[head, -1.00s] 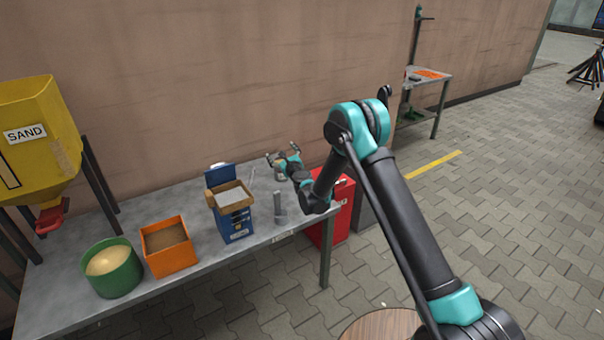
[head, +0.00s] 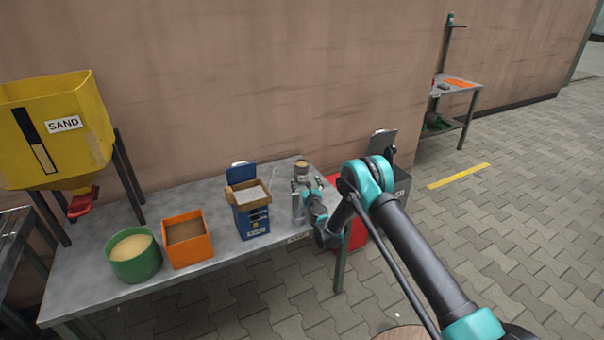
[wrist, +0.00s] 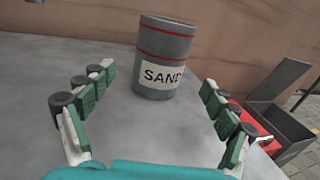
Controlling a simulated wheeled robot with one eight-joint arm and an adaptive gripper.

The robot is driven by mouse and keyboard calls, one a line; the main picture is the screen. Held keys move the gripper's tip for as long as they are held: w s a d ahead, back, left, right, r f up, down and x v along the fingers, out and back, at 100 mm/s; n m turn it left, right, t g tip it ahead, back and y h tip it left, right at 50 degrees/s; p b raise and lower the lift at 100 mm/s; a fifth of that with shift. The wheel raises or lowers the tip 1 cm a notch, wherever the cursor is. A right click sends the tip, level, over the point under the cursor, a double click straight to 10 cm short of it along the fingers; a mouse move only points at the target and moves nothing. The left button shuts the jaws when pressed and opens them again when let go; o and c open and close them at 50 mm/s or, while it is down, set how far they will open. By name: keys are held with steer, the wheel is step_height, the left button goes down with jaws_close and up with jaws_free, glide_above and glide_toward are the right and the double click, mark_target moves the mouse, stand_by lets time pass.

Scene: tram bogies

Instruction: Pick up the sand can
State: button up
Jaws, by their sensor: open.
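The sand can (wrist: 163,52) is a grey cylinder with red bands and a white SAND label. It stands upright on the grey table, ahead of my gripper (wrist: 158,80) in the wrist view. My gripper is open and empty, with one green-padded finger on each side of the can's near side and the can beyond the fingertips. In the head view the can (head: 302,167) stands near the table's far right end, with my gripper (head: 302,183) just in front of it, partly hiding it.
A yellow sand hopper (head: 50,130) is at left. A red bin (head: 358,236) stands beyond the table's right end.

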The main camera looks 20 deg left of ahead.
mark_target(303, 176)
steer(key=shift+x, duration=3.15)
steer(key=c, duration=1.3)
steer(key=shift+r, duration=0.3)
step_height(303, 176, up, 19)
steer(key=shift+r, duration=0.25)
